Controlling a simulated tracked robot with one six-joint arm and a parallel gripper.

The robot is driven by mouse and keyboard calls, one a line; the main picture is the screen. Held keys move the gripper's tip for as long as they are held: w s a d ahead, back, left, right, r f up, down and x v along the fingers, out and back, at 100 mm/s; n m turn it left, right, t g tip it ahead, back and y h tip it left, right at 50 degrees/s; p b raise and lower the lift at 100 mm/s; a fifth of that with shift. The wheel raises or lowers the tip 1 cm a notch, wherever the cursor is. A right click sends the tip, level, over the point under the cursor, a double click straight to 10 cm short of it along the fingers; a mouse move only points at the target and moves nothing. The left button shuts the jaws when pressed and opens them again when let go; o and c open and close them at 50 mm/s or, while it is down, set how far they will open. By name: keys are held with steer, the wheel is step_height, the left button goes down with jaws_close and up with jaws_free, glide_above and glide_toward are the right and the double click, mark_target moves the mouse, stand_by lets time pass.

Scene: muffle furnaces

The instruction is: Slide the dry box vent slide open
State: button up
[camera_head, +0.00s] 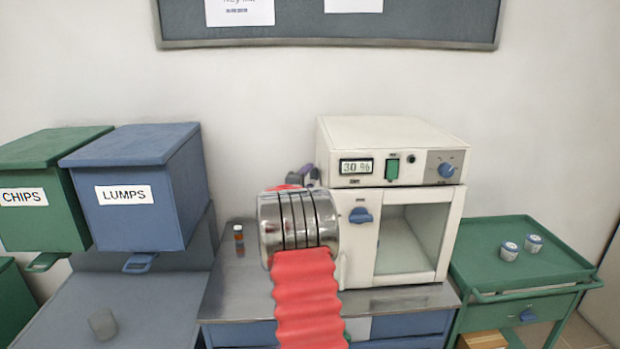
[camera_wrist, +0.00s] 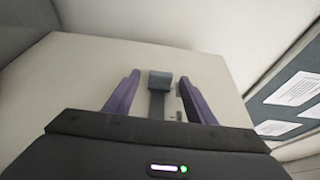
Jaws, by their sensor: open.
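My gripper (camera_wrist: 159,77) has two purple fingers standing apart, one on each side of the tab, with visible gaps. In the head view my gripper (camera_head: 304,175) is at the box's left side, mostly hidden behind my arm; the vent slide is hidden there.
My arm covers the box's left front. A small brown bottle (camera_head: 239,238) stands on the bench (camera_head: 230,285) to the left. Blue LUMPS (camera_head: 130,220) and green CHIPS (camera_head: 40,220) bins are farther left. A green cart (camera_head: 500,250) with two small jars stands right.

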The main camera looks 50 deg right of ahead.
steer(key=shift+x, duration=1)
steer(key=shift+c, duration=0.3)
jaws_close()
